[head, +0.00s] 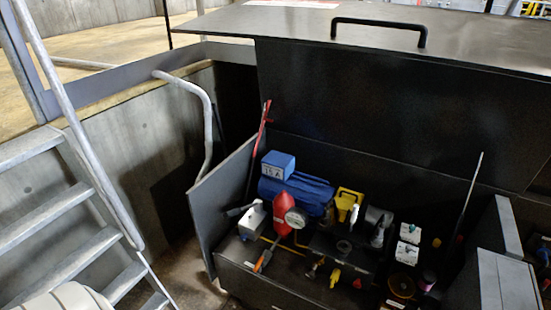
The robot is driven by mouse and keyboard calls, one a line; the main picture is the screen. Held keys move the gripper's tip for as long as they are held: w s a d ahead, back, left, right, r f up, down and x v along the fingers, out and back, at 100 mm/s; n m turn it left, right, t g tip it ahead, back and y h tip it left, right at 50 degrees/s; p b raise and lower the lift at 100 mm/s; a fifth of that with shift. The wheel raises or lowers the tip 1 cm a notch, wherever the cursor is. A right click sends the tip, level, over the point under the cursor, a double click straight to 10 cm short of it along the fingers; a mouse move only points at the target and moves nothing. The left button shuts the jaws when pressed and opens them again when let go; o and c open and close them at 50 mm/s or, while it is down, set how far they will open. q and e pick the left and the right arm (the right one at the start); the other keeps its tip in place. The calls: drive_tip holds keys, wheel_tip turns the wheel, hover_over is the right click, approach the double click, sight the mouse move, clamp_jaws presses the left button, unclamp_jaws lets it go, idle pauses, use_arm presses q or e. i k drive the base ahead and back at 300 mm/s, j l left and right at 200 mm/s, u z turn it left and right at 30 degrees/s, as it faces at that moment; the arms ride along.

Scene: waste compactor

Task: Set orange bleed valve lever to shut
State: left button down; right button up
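A small orange lever (264,260) sits low at the front left of the open black cabinet, below a round pressure gauge (296,217) and a red bottle-shaped part (283,212). It slants, with its upper end to the right. I cannot tell from this distance whether its position is open or shut. Neither of my grippers is in view, and nothing is seen touching the lever.
The raised black lid (385,95) with a handle stands behind the cabinet. A blue box (278,165), a blue bag (297,192), a yellow part (348,200) and several fittings crowd the inside. Metal stairs (45,220) and a curved handrail (207,125) are at left.

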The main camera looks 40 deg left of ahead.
sight(257, 264)
drive_tip(key=i+j+u, duration=0.1)
drive_tip(key=u, duration=1.15)
